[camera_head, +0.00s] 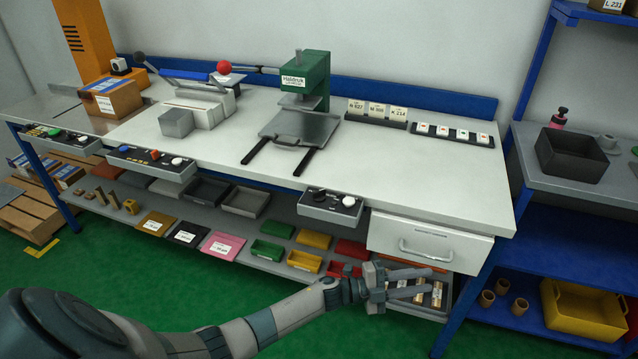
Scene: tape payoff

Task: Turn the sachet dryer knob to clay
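My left gripper (422,284) is open and looks empty, below and right of the right box, in front of the lower shelf. My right gripper is not in view.
A green press (305,76) stands on the bench (400,165). Coloured bins and cards lie on the lower shelf. A blue rack (530,235) stands at the right.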

